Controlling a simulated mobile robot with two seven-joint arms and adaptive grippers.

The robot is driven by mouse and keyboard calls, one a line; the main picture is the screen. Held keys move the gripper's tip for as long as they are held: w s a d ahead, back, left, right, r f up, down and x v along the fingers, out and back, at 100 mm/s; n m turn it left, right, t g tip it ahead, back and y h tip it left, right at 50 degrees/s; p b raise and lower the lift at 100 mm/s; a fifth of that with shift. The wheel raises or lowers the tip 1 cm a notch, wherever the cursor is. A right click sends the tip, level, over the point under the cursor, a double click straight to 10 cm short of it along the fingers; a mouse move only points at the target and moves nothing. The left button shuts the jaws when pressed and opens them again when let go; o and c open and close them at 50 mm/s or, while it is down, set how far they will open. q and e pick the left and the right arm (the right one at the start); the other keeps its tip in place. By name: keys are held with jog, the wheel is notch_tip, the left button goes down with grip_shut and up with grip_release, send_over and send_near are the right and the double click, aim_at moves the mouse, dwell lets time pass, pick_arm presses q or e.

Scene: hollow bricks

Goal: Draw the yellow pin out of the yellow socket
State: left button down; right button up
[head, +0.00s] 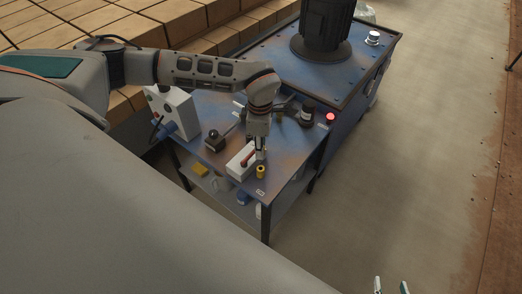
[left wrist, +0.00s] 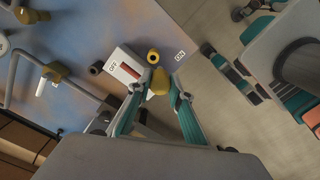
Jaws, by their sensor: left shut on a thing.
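The yellow socket (head: 260,172) stands upright near the front corner of the blue table. In the left wrist view the yellow socket (left wrist: 153,56) shows its dark, open mouth. My left gripper (head: 259,153) is just above and behind the socket in the head view. In the left wrist view its fingers are shut on the yellow pin (left wrist: 160,83), which appears apart from the socket. The pin's lower end is hard to make out. My right gripper (head: 391,287) is at the bottom edge of the head view, fingers apart and empty, far from the table.
A white box with a red lever (head: 238,161), marked OFF, stands close beside the socket. A small ON label (head: 260,192) lies near the table edge. A black knob (head: 214,141) and a white control box (head: 172,113) stand further left. A lit red button (head: 330,117) is behind right.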

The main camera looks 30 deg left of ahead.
pick_arm(q)
jog(key=s+d, duration=0.1)
jog(key=s, duration=0.1)
jog(key=s+d+r, duration=0.1)
jog(key=shift+s+d+r, duration=0.15)
jog(key=shift+s+r, duration=0.05)
jog(key=shift+s, duration=0.15)
dwell(0.6)
